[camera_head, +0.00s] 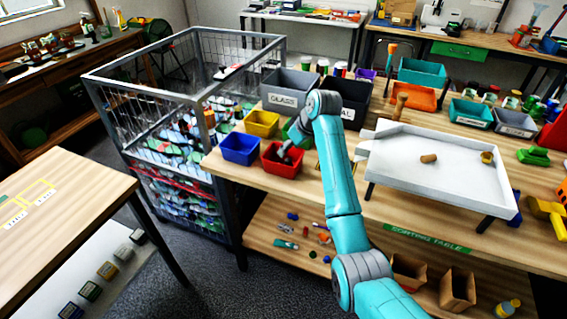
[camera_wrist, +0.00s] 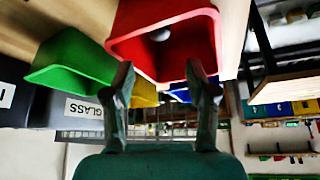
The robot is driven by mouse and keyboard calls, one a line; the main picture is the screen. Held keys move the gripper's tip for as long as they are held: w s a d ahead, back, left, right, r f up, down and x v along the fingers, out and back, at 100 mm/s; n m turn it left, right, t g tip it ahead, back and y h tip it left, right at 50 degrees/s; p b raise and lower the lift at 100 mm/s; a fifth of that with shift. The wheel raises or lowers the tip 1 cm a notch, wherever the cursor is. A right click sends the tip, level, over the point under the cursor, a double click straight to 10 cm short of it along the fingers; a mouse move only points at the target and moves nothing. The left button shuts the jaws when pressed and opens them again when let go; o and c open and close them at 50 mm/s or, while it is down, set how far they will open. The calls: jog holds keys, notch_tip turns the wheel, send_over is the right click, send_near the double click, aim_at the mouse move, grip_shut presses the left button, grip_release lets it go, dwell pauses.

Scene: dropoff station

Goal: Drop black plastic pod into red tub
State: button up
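The red tub (camera_head: 283,169) stands on the front left part of the sorting table. It also shows close up in the wrist view (camera_wrist: 121,47), its open mouth facing me. My gripper (camera_head: 287,153) is low over the red tub. In the wrist view, its two fingers (camera_wrist: 160,72) are spread wide at the tub's rim, with nothing between them. A small greyish round thing (camera_wrist: 160,34) shows inside the red tub; I cannot tell whether it is the black plastic pod. No black pod shows clearly in either view.
Beside the red tub are a blue tub (camera_head: 240,149), a yellow tub (camera_head: 262,123) and a mostly hidden green tub (camera_wrist: 75,60). A grey GLASS bin (camera_head: 289,88) stands behind. A white tray table (camera_head: 440,183) is to the right. A wire cage (camera_head: 160,112) stands left.

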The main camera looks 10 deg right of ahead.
jog(key=v, duration=1.2)
dwell(0.3)
